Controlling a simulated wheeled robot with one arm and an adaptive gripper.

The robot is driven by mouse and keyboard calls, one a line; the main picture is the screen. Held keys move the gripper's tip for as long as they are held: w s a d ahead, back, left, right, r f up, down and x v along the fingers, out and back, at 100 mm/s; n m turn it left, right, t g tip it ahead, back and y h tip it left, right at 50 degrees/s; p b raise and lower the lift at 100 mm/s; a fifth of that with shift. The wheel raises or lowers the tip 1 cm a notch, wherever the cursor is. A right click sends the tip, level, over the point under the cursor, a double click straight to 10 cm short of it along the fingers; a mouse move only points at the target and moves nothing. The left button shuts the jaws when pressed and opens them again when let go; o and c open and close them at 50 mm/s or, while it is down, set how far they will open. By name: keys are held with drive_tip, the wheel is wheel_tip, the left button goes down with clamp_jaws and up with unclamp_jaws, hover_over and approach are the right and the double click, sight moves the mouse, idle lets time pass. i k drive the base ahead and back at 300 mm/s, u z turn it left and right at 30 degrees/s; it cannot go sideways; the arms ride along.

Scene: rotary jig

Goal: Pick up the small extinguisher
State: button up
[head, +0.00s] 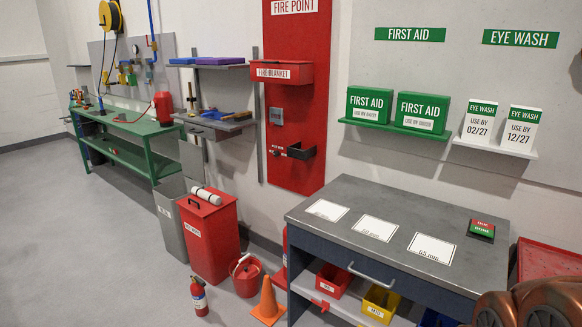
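The small extinguisher (199,298) is a red cylinder with a dark top and a pale label. It stands upright on the grey floor at the lower middle-left, in front of the red bin and left of the red bucket. A taller red object, possibly a larger extinguisher (282,276), is partly hidden beside the workbench. My gripper cannot be made out in the head view, so its opening is not shown.
A red bin (209,240), a red bucket (246,276) and an orange cone (268,303) stand near the extinguisher. A grey-topped workbench (400,208) fills the right. A green bench (130,158) is at the back left. The floor (90,255) left of the extinguisher is clear.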

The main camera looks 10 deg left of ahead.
sight(198, 287)
drive_tip(key=u, duration=0.3)
drive_tip(key=i, duration=1.55)
drive_tip(key=u, duration=1.45)
drive_tip(key=i, duration=0.9)
drive_tip(key=u, duration=1.1)
drive_tip(key=i, duration=0.35)
drive_tip(key=u, duration=0.25)
